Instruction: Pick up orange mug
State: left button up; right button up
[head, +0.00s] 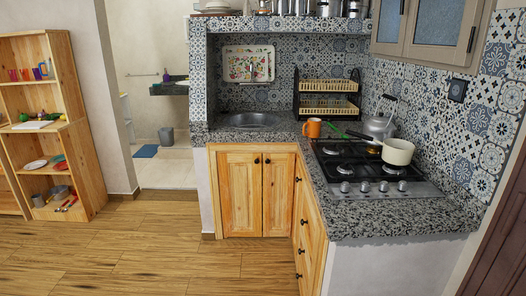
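The orange mug (313,128) stands upright on the speckled granite counter (432,215), at the inner corner between the sink and the stove. Its handle appears to be on its left side. A green utensil lies close to its right side; I cannot tell if they touch. Neither of my grippers shows in the head view.
Wooden cabinets (242,192) front the counter. The wooden floor (150,240) is clear.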

aim_at(313, 125)
jog(key=i+j+u, duration=0.1)
jog(key=i+u, duration=0.3)
jog(key=i, duration=0.5)
jog(key=i+l+u, duration=0.2)
jog(key=i+u, duration=0.15)
jog(key=i, duration=0.55)
jog(key=i+z, duration=0.35)
jog(key=i+j+z, duration=0.3)
jog(key=i, duration=0.15)
jog(key=i+j+z, duration=0.15)
jog(key=i+z, duration=0.2)
